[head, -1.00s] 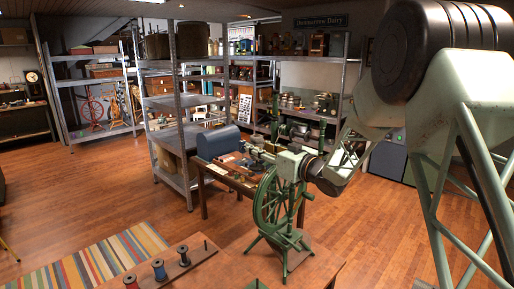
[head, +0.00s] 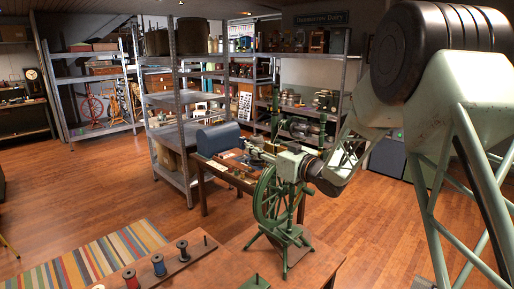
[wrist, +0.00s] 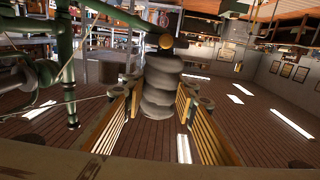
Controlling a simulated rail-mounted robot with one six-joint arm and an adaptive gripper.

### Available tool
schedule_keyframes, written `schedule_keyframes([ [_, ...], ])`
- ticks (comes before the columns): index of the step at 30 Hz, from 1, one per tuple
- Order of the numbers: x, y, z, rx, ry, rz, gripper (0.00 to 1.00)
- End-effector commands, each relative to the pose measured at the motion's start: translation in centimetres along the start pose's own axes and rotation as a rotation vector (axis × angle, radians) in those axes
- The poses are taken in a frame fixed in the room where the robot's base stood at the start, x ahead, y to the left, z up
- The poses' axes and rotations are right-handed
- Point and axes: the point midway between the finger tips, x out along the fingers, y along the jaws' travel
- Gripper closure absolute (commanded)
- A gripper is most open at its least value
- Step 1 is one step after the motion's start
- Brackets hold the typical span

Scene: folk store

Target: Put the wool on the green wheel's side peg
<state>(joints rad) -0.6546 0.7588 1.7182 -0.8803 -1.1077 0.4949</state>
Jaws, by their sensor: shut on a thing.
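In the wrist view my gripper (wrist: 155,105) has its two slatted fingers on either side of the wool (wrist: 162,88), a grey, lumpy, twisted bundle, and is shut on it. A small round orange-brown end (wrist: 166,41) shows at the far top of the wool; I cannot tell whether it is the peg. In the head view the green wheel (head: 268,198) stands upright on its legs on the near table. My gripper (head: 258,150) is above and behind the wheel there. The wool is too small to make out in the head view. Green wheel parts (wrist: 68,70) show left of the wool in the wrist view.
A wooden rack holds dark (head: 183,249), blue (head: 158,264) and red (head: 130,279) spools on the near table (head: 215,268). A dark blue rounded box (head: 217,138) stands on the table behind. Metal shelves (head: 185,105) stand behind left.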

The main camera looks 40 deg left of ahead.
Motion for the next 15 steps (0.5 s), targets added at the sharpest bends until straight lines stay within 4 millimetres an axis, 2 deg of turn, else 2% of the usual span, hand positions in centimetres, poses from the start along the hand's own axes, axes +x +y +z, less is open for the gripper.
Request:
schedule_keyframes([
  [14,0.0,0.0,0.31,0.0,0.0,0.0,0.81],
  [15,0.0,0.0,0.31,0.0,0.0,0.0,0.71],
])
